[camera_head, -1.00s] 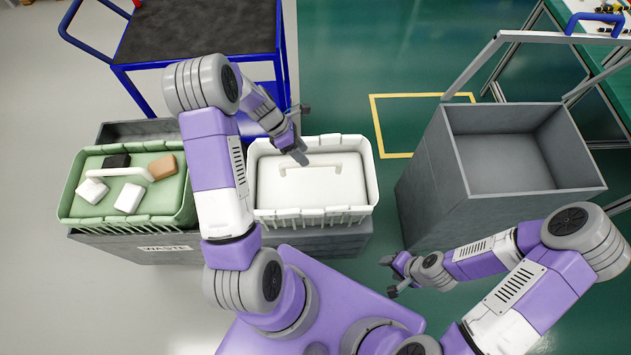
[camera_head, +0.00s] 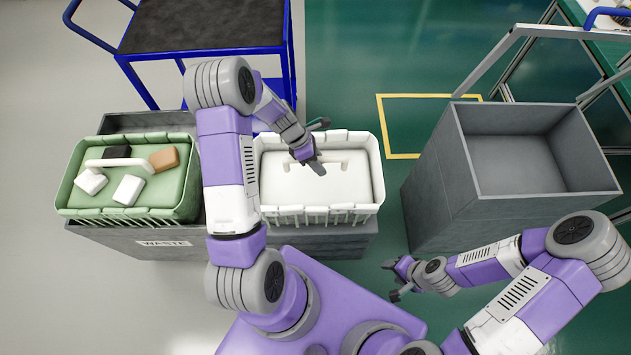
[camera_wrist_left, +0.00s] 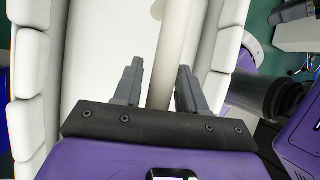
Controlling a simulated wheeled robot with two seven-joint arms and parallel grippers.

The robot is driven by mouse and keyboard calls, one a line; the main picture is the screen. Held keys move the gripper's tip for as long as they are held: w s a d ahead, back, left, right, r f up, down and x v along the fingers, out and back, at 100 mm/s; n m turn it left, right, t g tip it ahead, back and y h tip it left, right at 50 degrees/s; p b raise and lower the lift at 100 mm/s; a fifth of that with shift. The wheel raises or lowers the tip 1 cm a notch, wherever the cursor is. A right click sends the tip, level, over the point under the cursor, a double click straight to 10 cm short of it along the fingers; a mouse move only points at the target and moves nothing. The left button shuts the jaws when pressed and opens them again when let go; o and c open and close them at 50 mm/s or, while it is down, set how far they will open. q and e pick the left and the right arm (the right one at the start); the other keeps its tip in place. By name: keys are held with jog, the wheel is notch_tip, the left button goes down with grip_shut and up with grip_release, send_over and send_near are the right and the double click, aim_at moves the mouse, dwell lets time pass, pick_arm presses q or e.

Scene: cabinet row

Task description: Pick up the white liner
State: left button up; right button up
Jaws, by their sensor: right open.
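The white liner (camera_head: 285,190) is a white slatted tub with a raised bar handle (camera_head: 335,164) across its top. It sits in the right bay of a grey bin. My left gripper (camera_head: 318,166) is over the middle of the handle. In the left wrist view its fingers (camera_wrist_left: 155,82) stand apart, with the handle bar (camera_wrist_left: 172,50) running between and beyond them. I cannot tell how deep the bar sits between them. My right gripper (camera_head: 393,279) is open and empty, low and right of the liner.
A green liner (camera_head: 75,200) holding several small blocks sits at the left in the grey waste bin (camera_head: 110,240). A large empty grey bin (camera_head: 430,200) stands at the right. A blue cart (camera_head: 200,25) stands behind. Green floor lies between the liner and the grey bin.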

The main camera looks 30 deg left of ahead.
pick_arm(q)
grip_shut()
